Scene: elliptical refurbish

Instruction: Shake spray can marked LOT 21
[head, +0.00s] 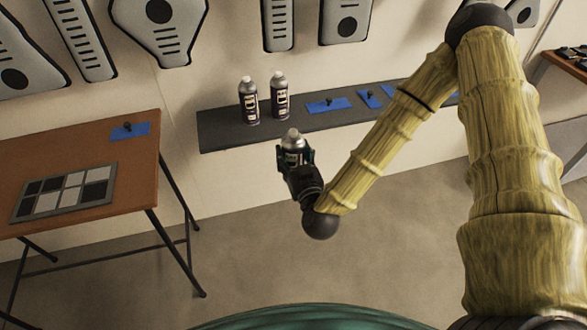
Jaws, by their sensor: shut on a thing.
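My gripper (297,167) is shut on a spray can (292,141), held in front of the shelf and apart from it. The can has a pale cap and a dark label. It looks roughly upright with a slight tilt, and its lower part is hidden by the gripper. Two similar spray cans stand upright side by side on the dark shelf, the left can (249,102) and the right can (279,96). Lot numbers are too small to read on any can.
The dark wall shelf (222,130) also bears blue pads (328,106) with small dark items. A brown table (70,217) at left carries a grey checkered board (64,192) and a blue pad (130,131). Grey panels (160,35) hang on the wall. Floor below the gripper is clear.

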